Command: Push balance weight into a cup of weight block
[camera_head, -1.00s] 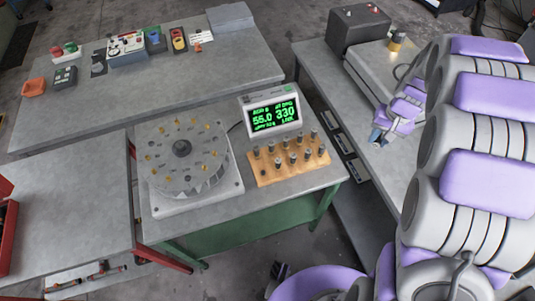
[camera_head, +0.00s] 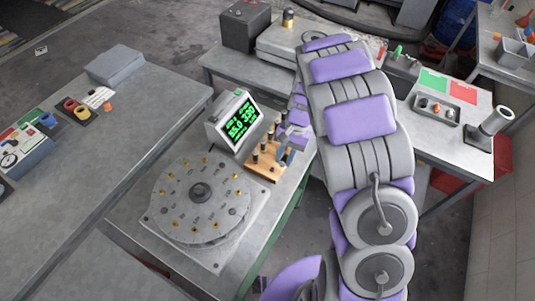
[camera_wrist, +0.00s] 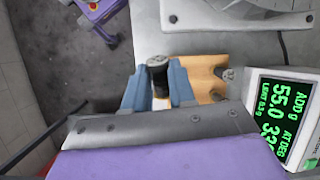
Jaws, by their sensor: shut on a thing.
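My gripper (camera_wrist: 157,82) is shut on a dark cylindrical balance weight (camera_wrist: 157,65) in the wrist view, with one blue-grey finger on each side. The weight is upright at the edge of the orange-brown wooden block (camera_wrist: 206,70); I cannot tell whether it is seated or lifted. In the head view my gripper (camera_head: 287,143) is at the right side of this block (camera_head: 262,176), where several dark weights stand. A round grey disc (camera_head: 205,218) with several brass-coloured cups around its top lies to the left; its edge shows in the wrist view.
A display (camera_head: 235,120) reading 55.0 g and 330 degrees stands behind the disc and block. They share a grey table (camera_head: 130,212). A side table (camera_head: 75,195) lies left; a back table (camera_head: 455,150) carries trays. My arm hides part of the right side.

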